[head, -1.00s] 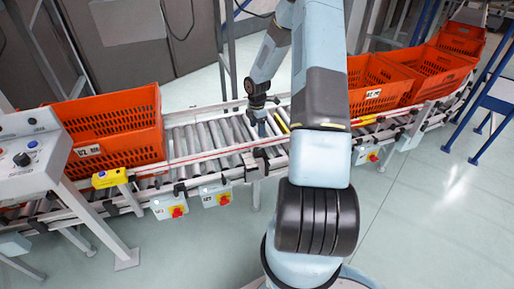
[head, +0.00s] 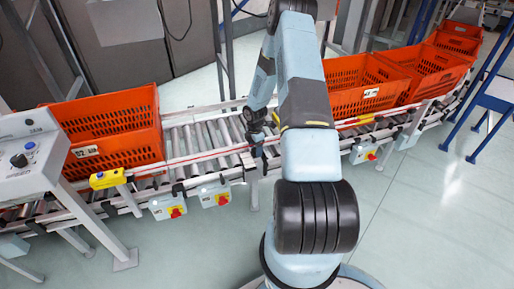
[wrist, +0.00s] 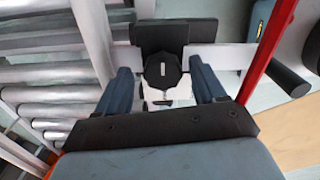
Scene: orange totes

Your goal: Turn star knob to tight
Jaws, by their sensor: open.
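The star knob (wrist: 162,70) is a black lobed knob on a black bracket (wrist: 175,35) at the conveyor's front rail, in the upper middle of the wrist view. My gripper (wrist: 160,80) is open, with one blue-grey finger left and one right of the knob in the picture. Gaps show between the knob and both fingers, and neither seems to touch it. In the head view my gripper (head: 259,157) is at the near rail. There the arm's end hides most of the knob, and its details are too small to tell.
The roller conveyor (head: 200,140) runs across the head view. Orange totes stand at its left (head: 115,135) and right (head: 365,95). Grey boxes with red-yellow switches (head: 215,192) hang under the near rail. A red strip (wrist: 268,45) runs along the right in the wrist view.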

